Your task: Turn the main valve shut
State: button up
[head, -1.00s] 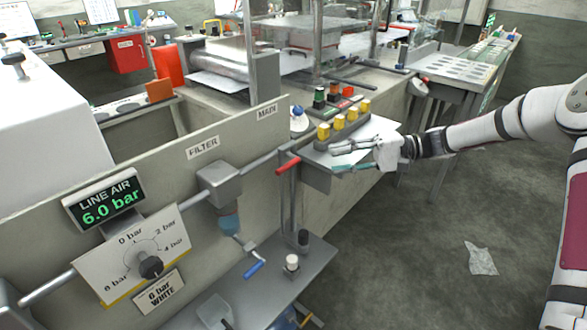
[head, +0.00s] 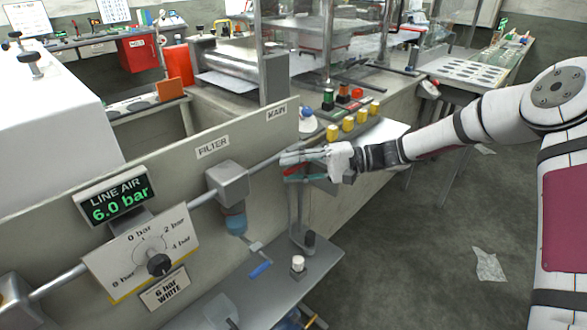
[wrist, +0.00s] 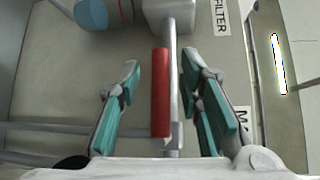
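The main valve's red lever (wrist: 160,92) lies alongside the grey pipe (wrist: 172,70) in the wrist view. My gripper (wrist: 160,68) is open, with one teal-padded finger on each side of the lever and pipe. A gap shows between each finger and the lever, so nothing is gripped. In the head view my gripper (head: 286,164) is at the right end of the panel, below the MAIN label (head: 277,113). The line air display (head: 118,197) reads 6.0 bar.
The filter (head: 229,184) with its blue bowl sits on the pipe left of the valve. A blue-handled drain lever (head: 260,269) hangs below it. The regulator dial (head: 158,264) is farther left. Open floor lies at right.

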jog(key=shift+a, duration=0.1)
grip_shut()
